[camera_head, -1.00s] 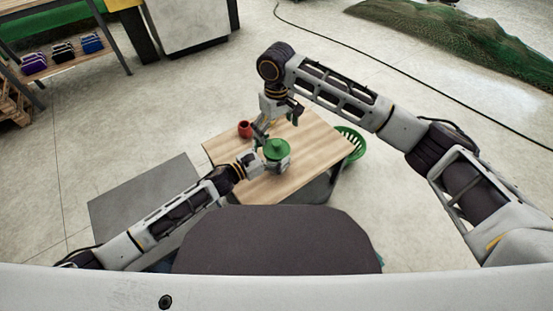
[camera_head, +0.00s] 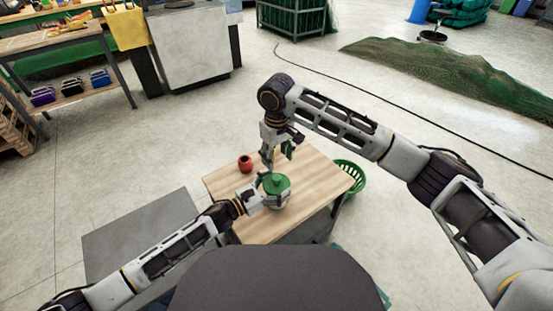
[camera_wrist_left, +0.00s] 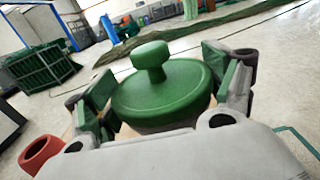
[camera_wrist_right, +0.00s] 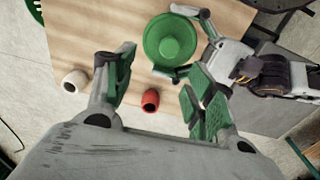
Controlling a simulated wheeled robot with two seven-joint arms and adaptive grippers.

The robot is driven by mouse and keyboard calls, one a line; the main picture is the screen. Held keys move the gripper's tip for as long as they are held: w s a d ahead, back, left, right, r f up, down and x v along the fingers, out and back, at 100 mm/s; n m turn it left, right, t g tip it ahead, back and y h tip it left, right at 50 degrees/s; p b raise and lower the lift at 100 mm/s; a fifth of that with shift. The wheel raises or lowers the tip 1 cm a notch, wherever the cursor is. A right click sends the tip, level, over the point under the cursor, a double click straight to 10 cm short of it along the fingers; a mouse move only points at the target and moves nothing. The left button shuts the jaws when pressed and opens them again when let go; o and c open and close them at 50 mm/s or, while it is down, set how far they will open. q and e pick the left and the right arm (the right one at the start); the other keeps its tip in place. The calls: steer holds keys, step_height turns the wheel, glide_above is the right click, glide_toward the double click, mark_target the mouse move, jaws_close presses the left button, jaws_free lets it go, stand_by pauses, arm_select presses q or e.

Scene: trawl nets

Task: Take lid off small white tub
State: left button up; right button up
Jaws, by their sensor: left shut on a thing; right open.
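The small tub (camera_head: 279,204) has a pale wall and stands on the wooden table. Its round green lid (camera_head: 274,184) with a knob on top sits on it, and the lid shows large in the left wrist view (camera_wrist_left: 160,92). My left gripper (camera_head: 268,197) is shut around the tub from the left, its green pads on either side just under or at the lid's edge. My right gripper (camera_head: 279,157) is open and empty, pointing down behind the lid. In the right wrist view the lid (camera_wrist_right: 170,40) lies beyond the open fingers, not between them. Most of the tub is hidden.
A red pot (camera_head: 245,162) stands on the table (camera_head: 307,204) left of the lid. A small whitish pot (camera_wrist_right: 75,82) shows in the right wrist view. A green basket (camera_head: 350,176) is at the table's right side. The table's front right is clear.

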mark_target(276, 177)
steer(key=shift+s+a+r+n+g, duration=0.1)
steer(key=shift+s+r+n, duration=0.25)
steer(key=shift+n, duration=2.6)
steer(key=shift+s+d+r+n+g, duration=0.1)
steer(key=shift+r+n, duration=0.4)
steer(key=shift+n, duration=2.5)
steer(key=shift+s+a+r+n+g, duration=0.1)
steer(key=shift+s+r+n, duration=0.25)
steer(key=shift+n, duration=2.6)
steer(key=shift+w+r, duration=0.1)
steer(key=shift+f, duration=6)
jaws_close()
steer(key=shift+r, duration=0.1)
